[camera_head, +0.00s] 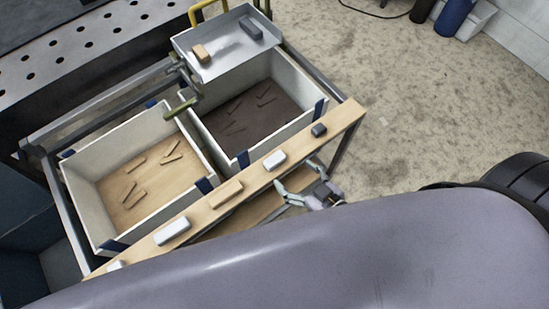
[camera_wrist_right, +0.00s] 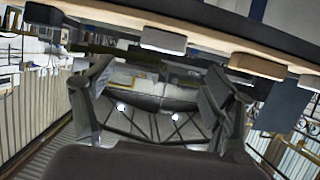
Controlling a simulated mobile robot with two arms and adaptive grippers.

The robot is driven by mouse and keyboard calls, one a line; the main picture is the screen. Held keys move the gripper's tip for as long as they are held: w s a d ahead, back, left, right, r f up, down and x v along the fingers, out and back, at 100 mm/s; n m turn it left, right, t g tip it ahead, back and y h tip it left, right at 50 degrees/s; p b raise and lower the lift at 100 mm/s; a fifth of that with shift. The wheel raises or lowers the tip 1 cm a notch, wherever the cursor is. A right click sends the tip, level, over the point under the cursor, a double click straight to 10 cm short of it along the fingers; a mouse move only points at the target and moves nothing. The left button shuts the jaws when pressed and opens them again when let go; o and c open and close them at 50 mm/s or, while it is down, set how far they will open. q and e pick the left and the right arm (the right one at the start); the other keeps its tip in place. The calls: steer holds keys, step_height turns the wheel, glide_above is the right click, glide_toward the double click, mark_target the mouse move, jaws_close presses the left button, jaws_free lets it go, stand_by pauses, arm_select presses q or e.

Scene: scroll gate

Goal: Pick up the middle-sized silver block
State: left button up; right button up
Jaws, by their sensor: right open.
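Three silver blocks sit on a narrow wooden ledge in the head view. The medium-looking one also shows in the right wrist view (camera_wrist_right: 164,40), above and beyond my right fingers. My right gripper (camera_head: 296,175) is open and empty beside the ledge, apart from that block. It also shows in the wrist view (camera_wrist_right: 155,85). My left gripper is not in view.
The wooden ledge (camera_head: 345,116) also holds a dark block (camera_head: 318,130) and a wooden block (camera_head: 227,194). Two bins with loose pieces, one light-floored (camera_head: 85,200) and one dark-floored (camera_head: 290,70), stand behind it. A metal tray (camera_head: 225,55) holds two blocks.

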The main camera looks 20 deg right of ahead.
mark_target(274, 158)
steer(key=p+x, duration=0.1)
steer(key=x, duration=0.7)
steer(key=shift+w+a+r, duration=0.1)
steer(key=shift+a, duration=0.05)
steer(key=shift+c, duration=0.5)
steer(key=c, duration=1.2)
steer(key=shift+c, duration=0.3)
steer(key=shift+r, duration=0.1)
